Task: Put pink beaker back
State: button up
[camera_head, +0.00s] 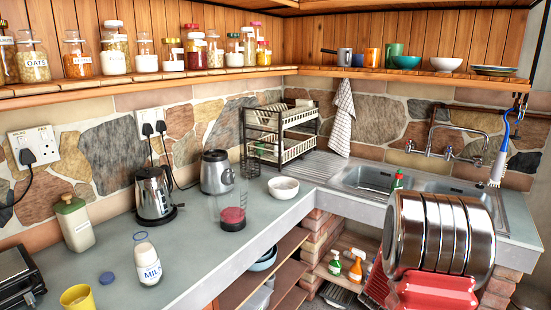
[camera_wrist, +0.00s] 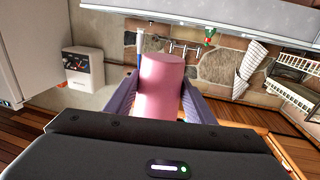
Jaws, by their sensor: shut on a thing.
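The pink beaker (camera_wrist: 165,75) is in the middle of the wrist view, a plain pink cylinder. My gripper (camera_wrist: 163,88) has its purple fingers on both sides of the beaker and is shut on it. The bottom part of the beaker in the picture is hidden behind the dark gripper body. I cannot make out the beaker or my gripper in the head view.
In the head view, an upper shelf (camera_head: 280,70) carries jars, mugs and bowls. A dish rack (camera_head: 280,133) stands left of the sink (camera_head: 365,180).

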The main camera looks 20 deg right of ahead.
jog(key=w+a+f+n+t+y, duration=0.2)
jog(key=w+a+t, duration=0.1)
jog(key=a, duration=0.5)
jog(key=w+a+f+n+t+y, duration=0.2)
jog(key=w+a+n+y, duration=0.1)
jog(key=a, duration=0.5)
jog(key=w+a+f+n+t+y, duration=0.2)
jog(key=w+a+t, duration=0.1)
jog(key=a, duration=0.5)
jog(key=a+f+n+y, duration=0.1)
jog(key=a+n+y, duration=0.1)
jog(key=a, duration=0.6)
jog(key=a+f+n+t+y, duration=0.1)
jog(key=a+y, duration=0.3)
jog(key=a, duration=0.5)
jog(key=a+f+n+t+y, duration=0.1)
jog(key=a+f+n+y, duration=0.1)
jog(key=a, duration=0.7)
jog(key=shift+s+n+y, duration=0.3)
jog(key=shift+n+y, duration=0.2)
jog(key=shift+y, duration=0.2)
jog(key=shift+d, duration=0.1)
jog(key=w+r+m+h, duration=0.1)
jog(key=w+r+h, duration=0.1)
jog(key=r, duration=0.6)
jog(key=w+r+m+h, duration=0.2)
jog(key=w+r, duration=0.3)
jog(key=r, duration=0.3)
jog(key=shift+w+h, duration=0.25)
jog(key=shift+h, duration=0.35)
